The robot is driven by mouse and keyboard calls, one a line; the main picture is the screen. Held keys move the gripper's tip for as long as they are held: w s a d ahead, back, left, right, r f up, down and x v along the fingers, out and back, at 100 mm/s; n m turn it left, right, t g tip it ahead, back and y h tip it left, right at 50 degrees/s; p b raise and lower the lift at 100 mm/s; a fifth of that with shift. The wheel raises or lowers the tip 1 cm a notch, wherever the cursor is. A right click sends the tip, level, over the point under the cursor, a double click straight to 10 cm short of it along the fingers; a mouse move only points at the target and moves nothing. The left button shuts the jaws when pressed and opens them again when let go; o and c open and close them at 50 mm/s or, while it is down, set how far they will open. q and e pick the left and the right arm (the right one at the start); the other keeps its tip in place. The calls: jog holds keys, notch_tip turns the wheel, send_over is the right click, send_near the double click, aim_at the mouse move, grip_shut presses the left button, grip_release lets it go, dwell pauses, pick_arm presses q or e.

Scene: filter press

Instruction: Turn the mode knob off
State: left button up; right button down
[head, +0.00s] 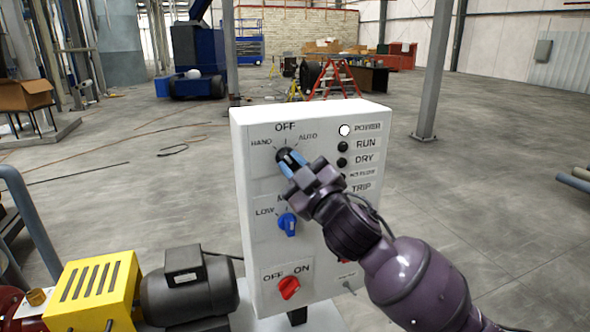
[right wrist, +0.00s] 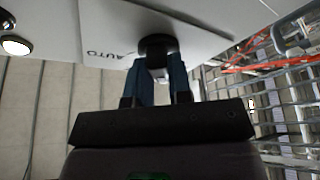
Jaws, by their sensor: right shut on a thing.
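The white control box (head: 262,200) stands in the middle of the head view. Its mode knob (head: 281,154) is black and sits below the labels HAND, OFF and AUTO. My right gripper (head: 292,162) reaches up to it from the lower right and is shut on it, with one blue finger on each side. In the right wrist view the black knob (right wrist: 158,46) shows between the two blue fingers (right wrist: 160,80), near the AUTO label. The fingers cover much of the knob, so I cannot tell which label it points to. My left gripper is out of view.
Below are a blue knob (head: 288,224) marked LOW and a red OFF/ON switch (head: 289,288). The POWER lamp (head: 344,130) is white; the lamps below are dark, some hidden by my arm. A motor (head: 188,290) with a yellow guard (head: 92,290) stands left of the box.

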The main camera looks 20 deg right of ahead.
jog(key=m+h, duration=0.1)
jog(key=m, duration=0.1)
jog(key=m+t+b, duration=0.1)
jog(key=m, duration=0.1)
jog(key=shift+a+m+h, duration=0.1)
jog(key=shift+m+h, duration=0.2)
jog(key=shift+h, duration=0.1)
jog(key=m+h, duration=0.1)
jog(key=m, duration=0.2)
jog(key=shift+h+b, duration=0.35)
jog(key=shift+h, duration=0.05)
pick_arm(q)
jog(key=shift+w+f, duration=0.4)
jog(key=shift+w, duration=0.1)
pick_arm(e)
jog(key=shift+r+m+t+h, duration=0.15)
jog(key=shift+m+t+h, duration=0.35)
jog(key=shift+m, duration=0.7)
jog(key=shift+r+m+h, duration=0.1)
jog(key=shift+m+h, duration=0.2)
jog(key=shift+m, duration=0.1)
jog(key=c, duration=1.3)
grip_release()
jog(key=shift+o, duration=1.3)
jog(key=shift+w+f, duration=0.15)
jog(key=shift+f, duration=0.05)
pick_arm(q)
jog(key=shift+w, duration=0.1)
